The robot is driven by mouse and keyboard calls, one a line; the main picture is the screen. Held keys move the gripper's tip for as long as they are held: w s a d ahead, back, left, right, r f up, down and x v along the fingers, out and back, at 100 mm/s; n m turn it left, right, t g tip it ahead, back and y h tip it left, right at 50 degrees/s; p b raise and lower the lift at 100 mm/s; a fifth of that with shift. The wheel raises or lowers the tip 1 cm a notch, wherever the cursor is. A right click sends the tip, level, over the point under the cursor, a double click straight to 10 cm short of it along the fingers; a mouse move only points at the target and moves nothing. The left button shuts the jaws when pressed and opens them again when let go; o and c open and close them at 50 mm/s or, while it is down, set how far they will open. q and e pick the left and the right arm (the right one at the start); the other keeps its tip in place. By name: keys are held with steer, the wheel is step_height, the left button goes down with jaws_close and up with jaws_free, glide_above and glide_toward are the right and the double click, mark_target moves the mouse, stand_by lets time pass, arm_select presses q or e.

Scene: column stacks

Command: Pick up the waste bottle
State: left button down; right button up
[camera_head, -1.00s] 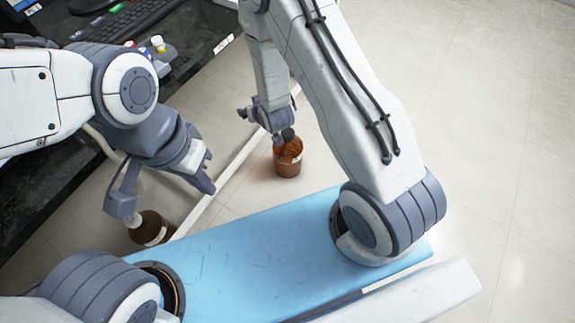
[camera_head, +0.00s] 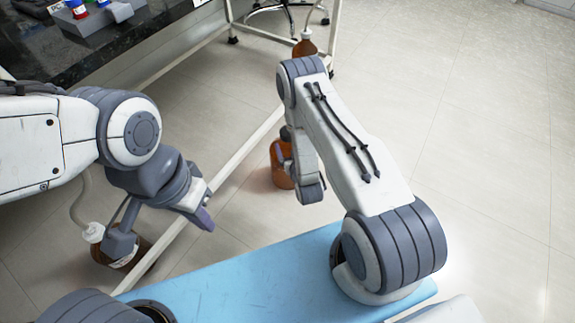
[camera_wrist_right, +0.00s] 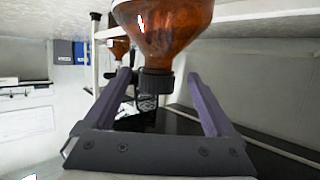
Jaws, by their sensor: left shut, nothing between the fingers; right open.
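The waste bottle, which I take to be the amber bottle (camera_head: 281,174) with a dark cap, stands on the floor, partly hidden behind my right arm. In the right wrist view its amber body (camera_wrist_right: 168,25) appears upside down. Its black cap (camera_wrist_right: 155,83) is between the fingers of my right gripper (camera_wrist_right: 159,77), which is open with space on both sides. In the head view the right gripper is mostly hidden by my arm, close beside the bottle. My left gripper (camera_head: 203,219) is shut and empty, off to the left.
Another brown bottle (camera_head: 304,47) with a tube stands farther back by the bench frame. A third (camera_head: 132,259) stands at the lower left, partly hidden. A white frame bar (camera_head: 240,157) runs diagonally left of the middle bottle. Floor is clear to the right.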

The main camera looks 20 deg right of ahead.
steer(key=b+x, duration=0.1)
steer(key=x, duration=0.1)
steer(key=b+x, duration=0.2)
steer(key=x, duration=0.1)
steer(key=shift+s+d+f, duration=0.1)
steer(key=shift+s+f, duration=0.05)
steer(key=shift+f, duration=0.15)
steer(key=shift+w+b, duration=0.35)
steer(key=shift+w, duration=0.2)
jaws_close()
